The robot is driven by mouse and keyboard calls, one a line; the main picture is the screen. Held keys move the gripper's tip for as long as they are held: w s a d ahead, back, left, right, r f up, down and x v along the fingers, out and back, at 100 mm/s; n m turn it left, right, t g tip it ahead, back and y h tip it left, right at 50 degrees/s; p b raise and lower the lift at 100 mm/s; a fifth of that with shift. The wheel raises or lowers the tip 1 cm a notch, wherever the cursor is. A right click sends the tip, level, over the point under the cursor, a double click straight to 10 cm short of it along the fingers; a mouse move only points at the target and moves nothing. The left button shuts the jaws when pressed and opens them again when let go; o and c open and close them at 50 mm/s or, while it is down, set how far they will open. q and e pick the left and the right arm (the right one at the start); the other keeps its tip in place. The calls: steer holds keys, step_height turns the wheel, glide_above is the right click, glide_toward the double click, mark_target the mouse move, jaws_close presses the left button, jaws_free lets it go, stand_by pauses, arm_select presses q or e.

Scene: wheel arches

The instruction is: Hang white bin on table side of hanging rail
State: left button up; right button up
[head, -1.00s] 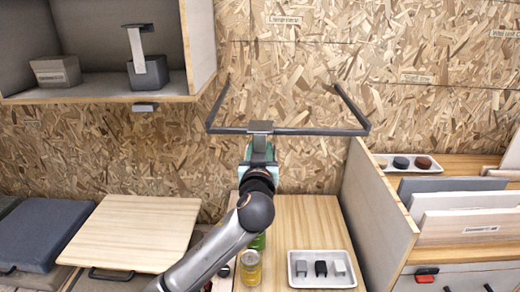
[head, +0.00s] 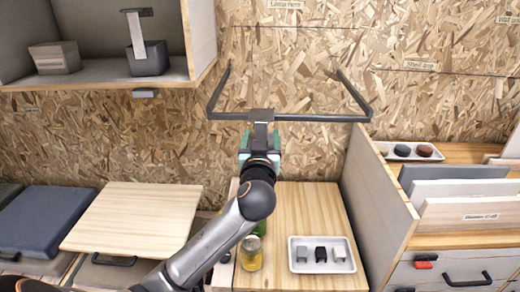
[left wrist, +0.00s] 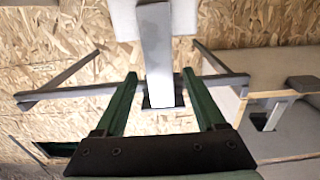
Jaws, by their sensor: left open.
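The dark grey hanging rail (head: 315,118) juts from the wall; its bar also crosses the left wrist view (left wrist: 85,91). A grey hook strap (head: 262,116) sits at the middle of the bar. In the left wrist view, the strap (left wrist: 155,45) runs from the bar to a white body (left wrist: 124,18), apparently the white bin, cut off by the frame. In the head view my gripper hides that body. My left gripper (head: 260,138) is open, its green fingers (left wrist: 158,78) on both sides of the strap. Which side of the bar the bin is on is unclear. My right gripper is out of view.
A shelf box (head: 110,73) at upper left holds a dark bin (head: 147,60) with a hook strap and a grey block (head: 55,58). Below are a wooden tabletop (head: 300,210), a white tray (head: 322,264) and a yellow jar (head: 251,255). A partition (head: 380,195) stands right.

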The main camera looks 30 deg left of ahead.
arm_select(q)
steer(key=b+v, duration=0.2)
steer(key=v, duration=1)
steer(key=d+f+m+g+h+p, duration=0.1)
steer(key=d+f+m+h, duration=0.3)
steer(key=f, duration=0.7)
steer(key=d+f+m+g+h+p, duration=0.1)
steer(key=d+f+m+g+h, duration=0.2)
steer(key=f, duration=0.9)
steer(key=s+d+f+g+h, duration=0.1)
steer(key=s+d+f+h, duration=0.1)
steer(key=s+f, duration=0.6)
steer(key=s+d+f+m+g+h+p, duration=0.1)
steer(key=s+f+h, duration=0.1)
steer(key=s+f, duration=0.6)
steer(key=shift+s+d+f+h, duration=0.2)
steer(key=shift+d+f+h, duration=0.15)
steer(key=shift+f, duration=0.2)
steer(key=shift+c, duration=0.4)
